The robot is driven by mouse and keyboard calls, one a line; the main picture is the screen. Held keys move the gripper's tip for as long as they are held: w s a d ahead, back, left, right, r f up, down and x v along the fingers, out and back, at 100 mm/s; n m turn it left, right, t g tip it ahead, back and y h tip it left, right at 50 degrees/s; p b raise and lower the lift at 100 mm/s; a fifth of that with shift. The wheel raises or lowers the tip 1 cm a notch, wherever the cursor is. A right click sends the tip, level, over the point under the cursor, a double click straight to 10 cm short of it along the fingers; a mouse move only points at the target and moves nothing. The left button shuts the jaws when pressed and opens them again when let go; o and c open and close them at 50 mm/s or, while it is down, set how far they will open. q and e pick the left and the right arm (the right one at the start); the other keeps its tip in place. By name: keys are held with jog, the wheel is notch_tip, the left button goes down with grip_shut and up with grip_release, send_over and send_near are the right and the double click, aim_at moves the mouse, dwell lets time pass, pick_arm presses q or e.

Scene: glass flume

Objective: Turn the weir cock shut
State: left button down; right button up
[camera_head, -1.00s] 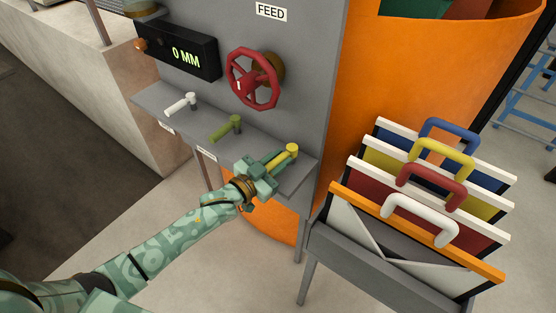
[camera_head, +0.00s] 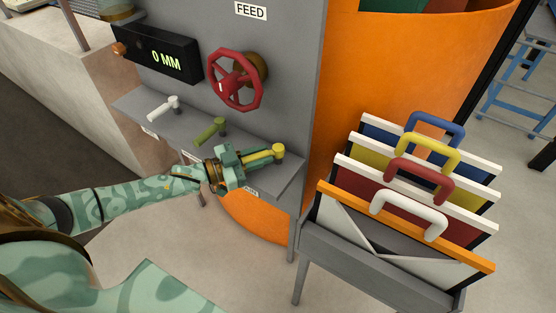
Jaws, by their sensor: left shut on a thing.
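Three cocks stand in a row on the grey shelf (camera_head: 150,122): a white one (camera_head: 163,107), a green one (camera_head: 210,131) and a yellow one (camera_head: 277,151). The small labels on the shelf's front edge are too small to read, so I cannot tell by name which is the weir cock. My left gripper (camera_head: 244,158) is shut on the yellow cock's lever, which points left from its round hub. The fingers hide part of this lever. The white and green levers point down-left and are untouched. My right gripper is not in view.
A red handwheel (camera_head: 235,80) under a FEED sign (camera_head: 251,11) and a display (camera_head: 155,52) reading 0 MM are on the grey panel above. A rack (camera_head: 385,270) of coloured boards with handles stands at right, near the shelf's end. An orange tank (camera_head: 400,60) is behind.

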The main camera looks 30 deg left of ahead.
pick_arm(q)
jog(key=shift+w+a+f+m+g+h+b, duration=0.2)
jog(key=shift+a+f+m+g+h+b, duration=0.1)
jog(key=shift+m+g+h+b, duration=0.45)
jog(key=shift+w+a+r+m+g+h+b, duration=0.2)
jog(key=shift+m+g+h+b, duration=0.35)
jog(key=shift+b, duration=0.45)
jog(key=c, duration=1.3)
grip_release()
jog(key=shift+o, duration=0.3)
jog(key=shift+r, duration=0.1)
jog(key=p+v, duration=0.1)
jog(key=v, duration=1.5)
jog(key=shift+a, duration=0.15)
